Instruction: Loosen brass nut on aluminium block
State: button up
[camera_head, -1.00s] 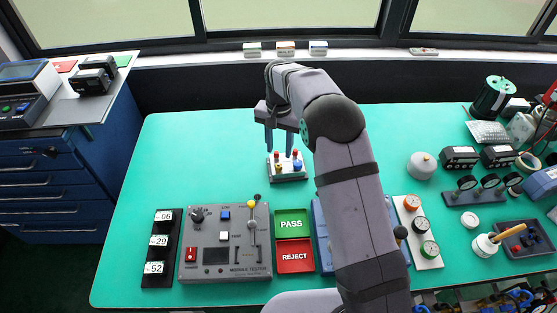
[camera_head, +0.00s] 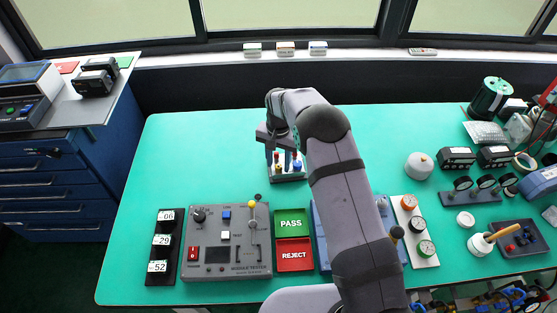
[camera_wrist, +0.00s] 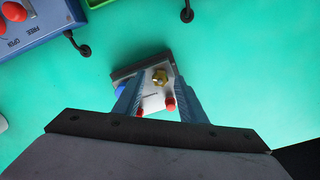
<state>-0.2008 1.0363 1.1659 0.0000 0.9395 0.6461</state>
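The aluminium block (camera_head: 287,179) stands on the green bench top beneath my gripper, with red, yellow and blue caps partly hidden by the fingers. In the wrist view the block (camera_wrist: 151,102) is a pale plate on a dark base, tilted in the picture. The brass nut (camera_wrist: 160,76) is near its far end, with red caps and a partly hidden blue part nearer. My gripper (camera_head: 279,160) points down over the block. In the wrist view its two fingers (camera_wrist: 160,88) are apart, one on either side of the plate, with nothing clamped. I cannot tell their exact height above the nut.
A grey module tester (camera_head: 225,258), green PASS tray (camera_head: 291,215) and red REJECT tray (camera_head: 294,268) lie in front. The bench left of the block is clear.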

grip_shut()
